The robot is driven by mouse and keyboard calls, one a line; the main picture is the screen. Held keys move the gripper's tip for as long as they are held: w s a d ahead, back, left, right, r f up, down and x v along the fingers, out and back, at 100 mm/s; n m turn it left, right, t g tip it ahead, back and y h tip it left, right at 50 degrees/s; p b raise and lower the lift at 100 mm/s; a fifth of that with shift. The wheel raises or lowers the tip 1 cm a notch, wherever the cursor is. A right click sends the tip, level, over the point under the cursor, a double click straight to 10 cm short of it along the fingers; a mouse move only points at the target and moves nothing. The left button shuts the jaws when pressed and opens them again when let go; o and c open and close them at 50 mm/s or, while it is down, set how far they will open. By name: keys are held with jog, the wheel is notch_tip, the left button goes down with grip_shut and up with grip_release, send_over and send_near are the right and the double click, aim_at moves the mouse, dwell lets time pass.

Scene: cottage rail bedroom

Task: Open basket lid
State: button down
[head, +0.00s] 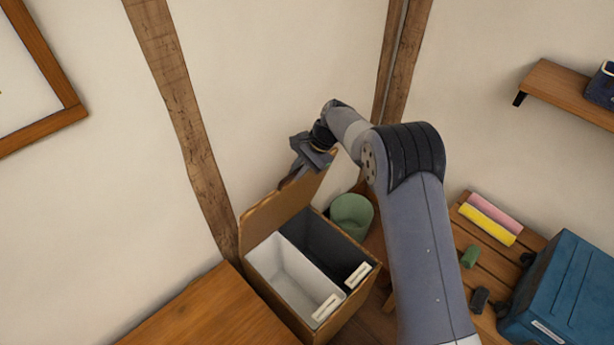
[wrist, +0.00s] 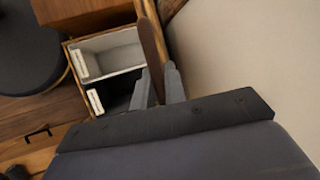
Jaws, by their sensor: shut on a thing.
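The basket (head: 345,319) stands against the wall in the head view, a tan box with a white compartment and a dark grey one inside. Its lid (head: 268,216) is raised and stands up on the wall side, so both compartments show. My gripper (head: 297,178) is at the top edge of the lid. In the wrist view the basket (wrist: 68,62) is at the upper left, and the lid (wrist: 150,42) shows edge-on as a brown strip between the two fingers of my gripper (wrist: 158,86), which is shut on it.
A green bin (head: 352,214) stands right behind the basket. A wooden surface (head: 215,310) is close at its left. At the right, a slatted bench (head: 485,262) holds pink and yellow rolls and a blue case (head: 566,292). A wall shelf (head: 560,88) is at the upper right.

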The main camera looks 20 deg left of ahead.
jog(key=shift+w+a+r, duration=0.15)
jog(key=shift+w+a, duration=0.05)
jog(key=shift+a, duration=0.35)
jog(key=c, duration=1.5)
grip_release()
jog(key=shift+o, duration=0.2)
jog(key=b+v, duration=0.1)
jog(key=v, duration=0.9)
jog(key=shift+w+d+r, duration=0.15)
jog(key=shift+w+r, duration=0.05)
jog(key=shift+r, duration=0.1)
